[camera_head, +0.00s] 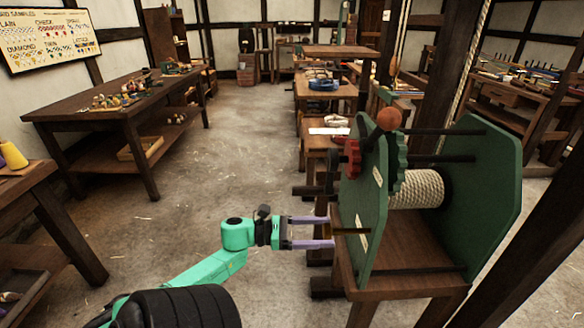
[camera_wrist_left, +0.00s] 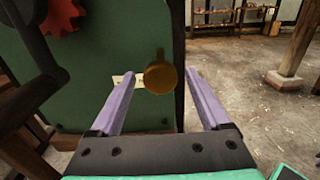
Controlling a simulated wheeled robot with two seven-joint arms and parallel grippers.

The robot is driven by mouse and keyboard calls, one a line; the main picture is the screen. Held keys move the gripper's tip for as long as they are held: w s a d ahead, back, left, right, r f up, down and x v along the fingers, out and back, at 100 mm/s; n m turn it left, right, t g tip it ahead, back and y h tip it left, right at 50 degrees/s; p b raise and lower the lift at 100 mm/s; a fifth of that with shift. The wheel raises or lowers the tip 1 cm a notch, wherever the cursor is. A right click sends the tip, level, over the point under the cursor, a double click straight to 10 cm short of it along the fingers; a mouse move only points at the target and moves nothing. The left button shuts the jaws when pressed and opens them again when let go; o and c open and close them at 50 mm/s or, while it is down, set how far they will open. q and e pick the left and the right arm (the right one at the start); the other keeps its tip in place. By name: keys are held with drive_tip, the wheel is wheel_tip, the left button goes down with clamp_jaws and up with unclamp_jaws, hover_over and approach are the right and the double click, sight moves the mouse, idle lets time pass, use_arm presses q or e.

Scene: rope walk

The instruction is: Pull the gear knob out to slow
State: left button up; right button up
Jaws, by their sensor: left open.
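The gear knob (camera_wrist_left: 160,78) is a round brass knob on the green side plate (camera_wrist_left: 90,75) of the rope winder, with a small pale label beside it. In the head view the knob's dark shaft (camera_head: 352,231) sticks out from the green plate (camera_head: 365,195) toward my left gripper (camera_head: 330,231). My left gripper is open. In the wrist view its two purple fingers (camera_wrist_left: 161,73) stand one on each side of the knob, with a gap on both sides. My right gripper is not in view.
The winder carries a rope drum (camera_head: 418,188), a red gear (camera_head: 352,158) and a crank with a wooden ball (camera_head: 388,118). It stands on a wooden bench (camera_head: 410,280). A workbench (camera_head: 110,110) is at the left. The floor (camera_head: 220,150) between is clear.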

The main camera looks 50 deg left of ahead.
use_arm(q)
drive_tip(key=b+v, duration=0.1)
drive_tip(key=v, duration=0.9)
drive_tip(key=shift+s, duration=0.2)
drive_tip(key=shift+a, duration=0.15)
drive_tip(key=s+a+f+n+g+y+p, duration=0.15)
drive_tip(key=f+n+y, duration=0.45)
drive_tip(key=f+n, duration=0.7)
drive_tip(key=a+f+n+g+y+p, duration=0.1)
drive_tip(key=a+f+n+y+p, duration=0.15)
drive_tip(key=f+n+y, duration=0.7)
drive_tip(key=s+d+f+n+g+h+p, duration=0.1)
drive_tip(key=s+d+f+n+g+h, duration=0.1)
drive_tip(key=s+d+f+n+g, duration=0.3)
drive_tip(key=s+d+f+n+g+h+p, duration=0.2)
drive_tip(key=s+d+f+n+g, duration=0.4)
drive_tip(key=s+d+f+n, duration=0.7)
drive_tip(key=d+f+h, duration=0.1)
drive_tip(key=d+f, duration=0.2)
drive_tip(key=f, duration=0.2)
drive_tip(key=shift+s, duration=0.25)
